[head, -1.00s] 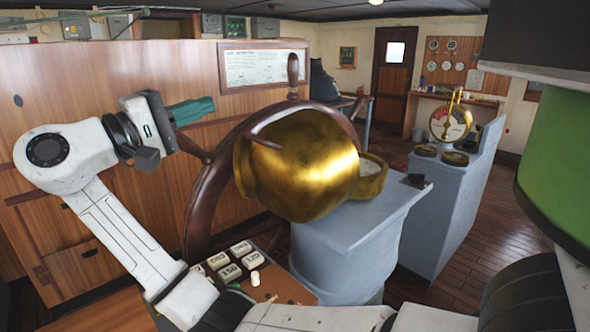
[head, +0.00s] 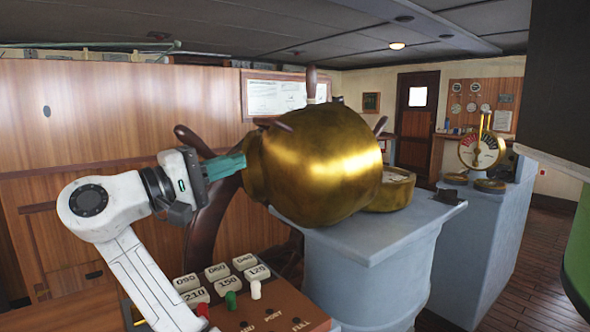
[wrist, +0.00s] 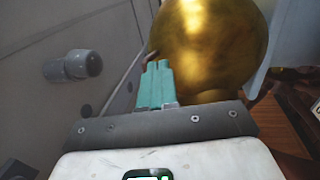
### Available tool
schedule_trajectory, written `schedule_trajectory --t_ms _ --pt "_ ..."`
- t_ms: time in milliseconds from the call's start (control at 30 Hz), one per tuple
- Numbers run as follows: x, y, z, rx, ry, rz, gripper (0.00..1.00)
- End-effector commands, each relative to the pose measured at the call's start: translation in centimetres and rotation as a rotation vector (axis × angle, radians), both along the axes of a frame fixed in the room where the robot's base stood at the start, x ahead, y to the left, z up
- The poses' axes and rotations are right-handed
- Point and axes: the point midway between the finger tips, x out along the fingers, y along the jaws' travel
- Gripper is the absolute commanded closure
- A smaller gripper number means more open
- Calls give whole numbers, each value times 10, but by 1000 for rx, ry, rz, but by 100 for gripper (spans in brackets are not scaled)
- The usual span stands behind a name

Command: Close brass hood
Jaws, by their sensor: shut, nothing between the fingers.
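The brass hood (head: 325,165) is a large rounded gold dome, tipped over on its side at the left of the grey pedestal (head: 375,270). Its rim faces left. The round brass compass bowl (head: 391,192) shows uncovered on the pedestal top, partly hidden behind the hood. My gripper (head: 241,161) has teal fingers, shut and empty, pointing right at the hood's left rim. In the wrist view the fingers (wrist: 157,68) lie just left of the hood (wrist: 212,45). I cannot tell whether they touch it.
A dark wooden ship's wheel (head: 207,200) stands behind the hood and my gripper. A button panel (head: 255,312) with small levers is below. A wood-panelled wall (head: 110,130) closes the left. A grey console with a telegraph dial (head: 482,150) stands at the right.

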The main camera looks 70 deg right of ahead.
Motion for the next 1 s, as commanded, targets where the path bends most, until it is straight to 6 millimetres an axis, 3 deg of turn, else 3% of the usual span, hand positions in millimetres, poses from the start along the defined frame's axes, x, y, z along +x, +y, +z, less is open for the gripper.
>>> schedule_trajectory --t_ms 267,700,1000 --pt "-11 -16 -1 -1 -3 -4 100" --pt "-54 -86 14 -1 -2 -4 100" --pt "-70 -114 20 -1 1 0 100"
